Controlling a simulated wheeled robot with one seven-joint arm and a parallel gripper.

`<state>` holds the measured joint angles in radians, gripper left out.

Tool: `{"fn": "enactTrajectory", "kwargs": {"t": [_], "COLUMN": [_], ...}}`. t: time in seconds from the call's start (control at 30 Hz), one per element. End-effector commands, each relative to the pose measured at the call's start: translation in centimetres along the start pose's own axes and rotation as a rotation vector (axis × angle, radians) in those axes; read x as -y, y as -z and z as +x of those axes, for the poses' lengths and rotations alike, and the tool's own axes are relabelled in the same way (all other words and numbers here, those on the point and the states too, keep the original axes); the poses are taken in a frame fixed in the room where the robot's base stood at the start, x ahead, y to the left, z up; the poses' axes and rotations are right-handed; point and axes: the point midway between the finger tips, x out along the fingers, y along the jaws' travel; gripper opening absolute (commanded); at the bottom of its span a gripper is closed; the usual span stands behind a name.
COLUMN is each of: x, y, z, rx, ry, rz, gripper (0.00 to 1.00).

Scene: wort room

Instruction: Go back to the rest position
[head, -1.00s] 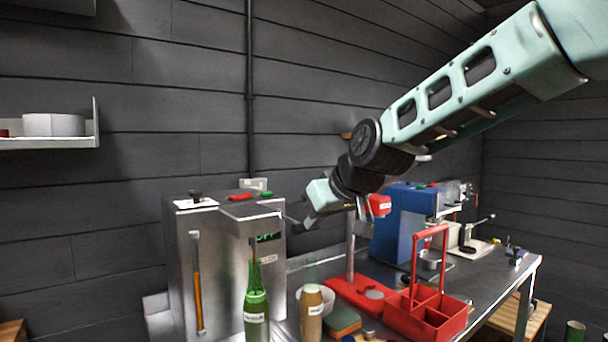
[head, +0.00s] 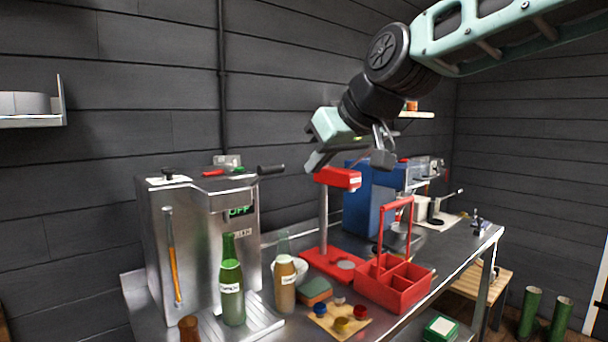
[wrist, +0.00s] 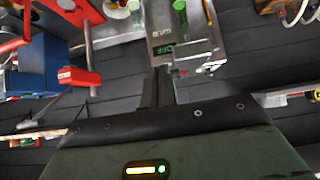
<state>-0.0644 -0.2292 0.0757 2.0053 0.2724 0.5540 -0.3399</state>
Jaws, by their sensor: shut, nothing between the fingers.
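My gripper (head: 311,168) hangs in the air in the upper middle of the head view, above the bench and right of the steel machine. In the wrist view its dark fingers (wrist: 158,88) lie together with nothing between them. The fingers touch nothing that I can see. My arm reaches in from the upper right. The steel machine (head: 240,270) has a display reading OFF, which also shows in the wrist view (wrist: 163,50). A dark handle (head: 271,169) sticks out at its top right.
A red stand (head: 338,180) is close below and right of my gripper. A green bottle (head: 232,300), a brown bottle (head: 285,285), a red caddy (head: 395,290) and a blue machine (head: 362,205) stand on the bench (head: 455,250). The air above is free up to the wall.

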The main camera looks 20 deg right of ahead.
Motion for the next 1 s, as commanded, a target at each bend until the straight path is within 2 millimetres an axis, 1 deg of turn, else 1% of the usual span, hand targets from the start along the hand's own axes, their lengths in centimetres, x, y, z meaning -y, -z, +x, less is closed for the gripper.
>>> {"fn": "enactTrajectory", "kwargs": {"t": [0.07,0.2,0.63,0.73,0.77,0.87,0.97,1.0], "x": [0.0,0.0,0.0,0.6,1.1,3.7,7.6,9.2], "y": [-0.2,-0.3,-0.3,-0.9,-1.4,-4.4,-9.4,-11.9], "z": [-0.6,-1.0,-1.0,-0.5,-0.2,1.5,3.4,4.0], "rx": [-0.002,0.001,0.0,0.017,0.031,0.109,0.233,0.292], "ry": [0.0,0.0,0.0,0.011,0.018,0.057,0.112,0.132], "rz": [0.0,0.0,-0.001,-0.005,-0.008,-0.027,-0.063,-0.081], "gripper": [0.0,0.0,0.0,0.0,0.0,0.0,0.0,0.0]}}
